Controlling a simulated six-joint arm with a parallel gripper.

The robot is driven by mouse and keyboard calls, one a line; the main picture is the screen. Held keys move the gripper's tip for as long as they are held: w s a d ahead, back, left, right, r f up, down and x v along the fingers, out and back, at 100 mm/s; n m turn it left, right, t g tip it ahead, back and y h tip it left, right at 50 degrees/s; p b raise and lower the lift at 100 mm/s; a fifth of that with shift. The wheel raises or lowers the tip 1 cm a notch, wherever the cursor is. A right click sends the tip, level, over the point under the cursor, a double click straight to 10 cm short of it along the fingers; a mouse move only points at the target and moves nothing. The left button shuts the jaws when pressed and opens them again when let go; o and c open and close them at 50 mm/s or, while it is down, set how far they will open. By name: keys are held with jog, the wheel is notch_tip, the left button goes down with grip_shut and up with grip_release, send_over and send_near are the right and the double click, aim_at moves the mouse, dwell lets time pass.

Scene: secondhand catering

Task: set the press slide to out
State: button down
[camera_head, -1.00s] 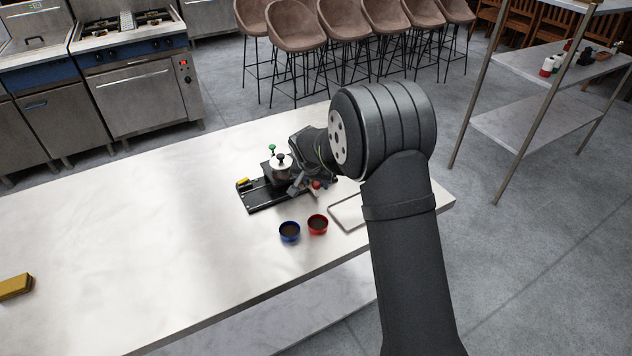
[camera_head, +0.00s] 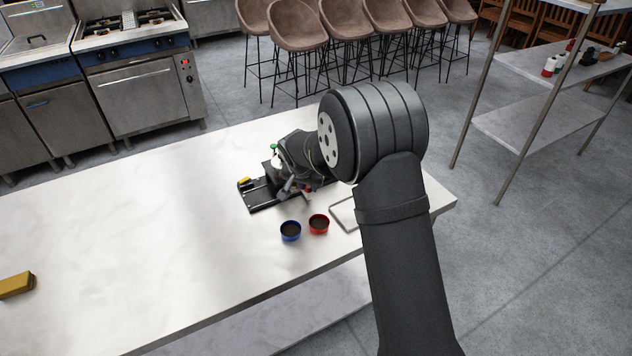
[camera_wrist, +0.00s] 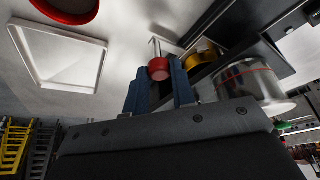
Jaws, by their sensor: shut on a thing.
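The press slide is a black flat base with rails (camera_head: 263,196) on the table, with a yellow block (camera_head: 245,181) at its left end. A red knob (camera_wrist: 159,68) on a thin metal rod sits between the two blue fingers of my gripper (camera_wrist: 158,80), which is shut on it. In the head view my arm covers most of the press and the gripper's fingertips. A shiny metal cylinder (camera_wrist: 247,82) stands close beside the fingers in the wrist view. How far the slide is out cannot be told.
A blue cup (camera_head: 290,231) and a red cup (camera_head: 319,224) stand in front of the press. A pale tray (camera_head: 344,214) lies right of them, partly behind my arm. A yellow block (camera_head: 16,286) lies far left. The table's left half is mostly clear.

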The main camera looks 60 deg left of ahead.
jog(key=s, duration=1.3)
jog(key=shift+s, duration=0.2)
jog(key=c, duration=1.2)
grip_release()
jog(key=shift+s, duration=0.1)
jog(key=shift+c, duration=0.2)
jog(key=shift+r, duration=0.2)
jog(key=v, duration=1.7)
